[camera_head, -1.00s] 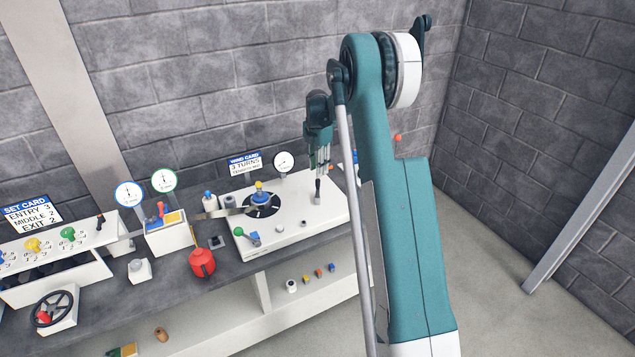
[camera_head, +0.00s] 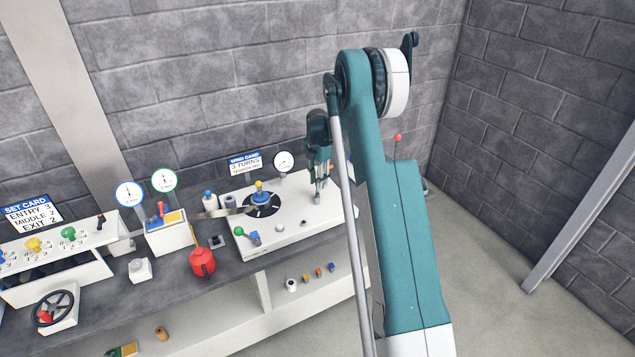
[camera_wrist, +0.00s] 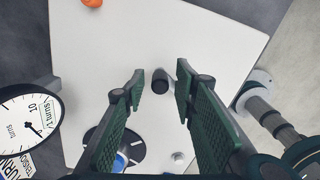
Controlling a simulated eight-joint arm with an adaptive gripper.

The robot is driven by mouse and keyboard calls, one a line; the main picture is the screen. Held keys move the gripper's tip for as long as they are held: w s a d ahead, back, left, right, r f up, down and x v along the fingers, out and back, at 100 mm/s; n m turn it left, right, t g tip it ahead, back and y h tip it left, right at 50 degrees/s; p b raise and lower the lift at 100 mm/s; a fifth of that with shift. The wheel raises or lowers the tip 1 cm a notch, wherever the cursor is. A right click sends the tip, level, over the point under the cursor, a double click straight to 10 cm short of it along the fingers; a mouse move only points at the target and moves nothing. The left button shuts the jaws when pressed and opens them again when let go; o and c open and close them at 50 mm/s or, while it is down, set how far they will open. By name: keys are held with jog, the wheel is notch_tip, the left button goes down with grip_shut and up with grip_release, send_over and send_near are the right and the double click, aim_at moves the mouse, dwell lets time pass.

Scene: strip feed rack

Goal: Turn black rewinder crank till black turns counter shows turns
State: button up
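The rewinder is a white box (camera_head: 290,231) with a black disc, a blue hub (camera_head: 260,197) and a yellow top. The black crank knob (camera_wrist: 160,82) stands up from the white top in the wrist view. My gripper (camera_wrist: 160,78) is open, with one fingertip on each side of the knob. A gap shows on the left; the right finger looks very close, and contact cannot be told. In the head view my gripper (camera_head: 320,187) hides most of the knob. The turns counter dial (camera_head: 284,161) stands behind the box.
The wind card (camera_head: 245,163) reads 3 turns. A green-tipped lever (camera_head: 248,236) sits at the box's front left. A grey-and-white jointed part (camera_wrist: 262,105) lies beside the box's edge in the wrist view.

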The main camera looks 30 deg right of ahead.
grip_shut()
jog(key=shift+w+a+f, duration=0.1)
dwell(0.4)
jog(key=n+b, duration=0.1)
jog(key=a+n+b, duration=0.1)
jog(key=n+b, duration=0.1)
jog(key=n, duration=0.1)
jog(key=shift+w+a, duration=0.3)
jog(key=shift+a, duration=0.1)
jog(key=shift+s+a+n+b, duration=0.1)
jog(key=shift+a+n+b, duration=0.55)
jog(key=shift+n, duration=0.65)
jog(key=shift+a+n+b, duration=0.5)
jog(key=shift+a+n, duration=0.15)
jog(key=shift+n, duration=0.65)
grip_release()
